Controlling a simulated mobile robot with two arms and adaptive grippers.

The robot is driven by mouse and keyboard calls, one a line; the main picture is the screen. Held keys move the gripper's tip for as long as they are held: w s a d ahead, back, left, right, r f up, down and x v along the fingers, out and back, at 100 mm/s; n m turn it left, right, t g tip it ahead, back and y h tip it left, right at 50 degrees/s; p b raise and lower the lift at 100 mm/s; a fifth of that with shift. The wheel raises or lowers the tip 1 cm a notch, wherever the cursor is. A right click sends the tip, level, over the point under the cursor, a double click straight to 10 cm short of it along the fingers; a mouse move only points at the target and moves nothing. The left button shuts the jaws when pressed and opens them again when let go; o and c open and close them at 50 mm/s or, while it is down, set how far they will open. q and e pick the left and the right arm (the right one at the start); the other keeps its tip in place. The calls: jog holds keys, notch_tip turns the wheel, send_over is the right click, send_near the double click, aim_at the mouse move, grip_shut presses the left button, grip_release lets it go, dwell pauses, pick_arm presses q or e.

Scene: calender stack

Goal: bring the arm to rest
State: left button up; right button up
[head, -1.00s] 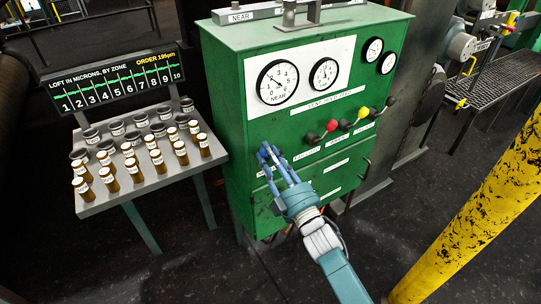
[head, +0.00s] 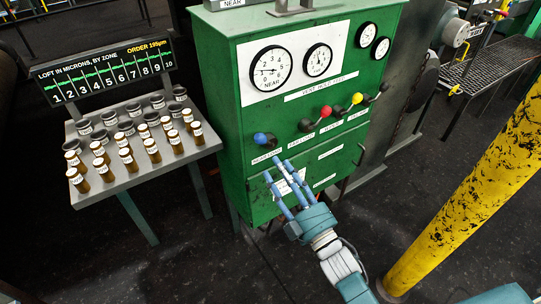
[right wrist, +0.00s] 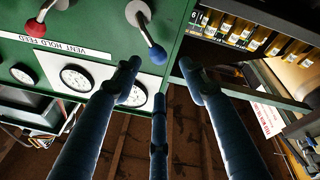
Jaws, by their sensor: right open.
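My right gripper (head: 278,168) is open and empty in the head view. Its blue fingers are spread in front of the green cabinet (head: 215,95), below the blue-knobbed lever (head: 262,138). In the right wrist view the spread fingers of the right gripper (right wrist: 158,85) have nothing between them. The blue knob (right wrist: 157,55) shows beyond the fingers, apparently apart from them. The lever with the red knob (head: 326,111) and the one with the yellow knob (head: 357,98) stand to its right. My left gripper is not in view.
A grey stand (head: 88,192) with several brown vials and dark cups is left of the cabinet, under a loft display (head: 105,75). A yellow post (head: 470,190) rises at the right, close to my right arm. Dark floor (head: 200,270) lies open in front.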

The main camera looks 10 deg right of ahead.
jog(key=shift+v, duration=1.15)
jog(key=s+d+f+m+g+h, duration=0.1)
jog(key=s+f+m+g+h, duration=0.2)
jog(key=f, duration=1)
jog(key=s+d+f+m+g, duration=0.1)
jog(key=s+d+f+g, duration=0.3)
jog(key=f, duration=0.8)
jog(key=s+a+f+m+g+h, duration=0.15)
jog(key=s+f, duration=0.35)
jog(key=f, duration=0.8)
jog(key=s+d+f+m+g, duration=0.1)
jog(key=s+f+g, duration=0.2)
jog(key=s+f, duration=0.3)
jog(key=s+d+f+m+g+h, duration=0.1)
jog(key=s+f+g, duration=0.3)
jog(key=s, duration=1.2)
jog(key=s+d+f+m+g+h, duration=0.1)
jog(key=s+d+f+m+g, duration=0.1)
jog(key=s+f, duration=0.7)
jog(key=shift+s+d+f+g, duration=0.3)
jog(key=shift+s+d+g, duration=0.35)
jog(key=shift+s, duration=0.3)
